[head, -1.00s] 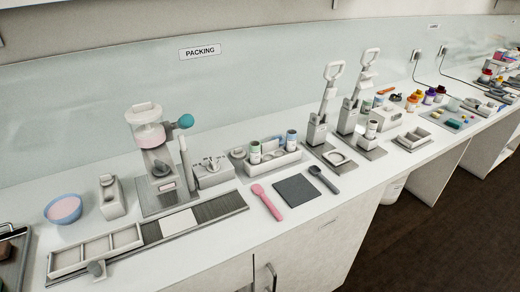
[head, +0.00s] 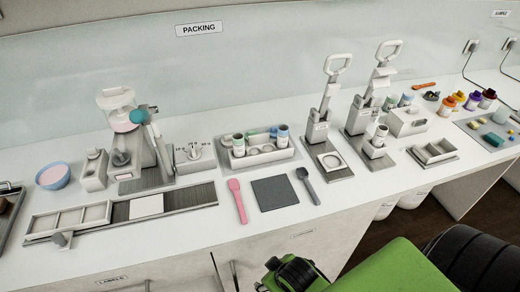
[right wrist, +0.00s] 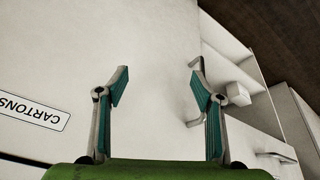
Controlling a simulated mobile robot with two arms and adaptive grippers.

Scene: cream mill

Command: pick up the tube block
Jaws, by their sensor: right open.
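The tube block, a white block with round holes (head: 264,158), sits on a grey tray (head: 296,155) near the middle of the counter in the head view. One small capped tube (head: 238,147) stands at its left end and another (head: 283,135) at its right end. In the right wrist view my right gripper (right wrist: 160,88) is open with nothing between its fingers. It faces the white cabinet front, and the block does not show there. In the head view my green right arm is at the lower right, well below and in front of the block. My left gripper is out of view.
A pink spoon (head: 238,201), a dark square mat (head: 275,193) and a dark spoon (head: 308,186) lie in front of the tray. A mill (head: 130,140) stands left; lever presses (head: 322,125) stand right.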

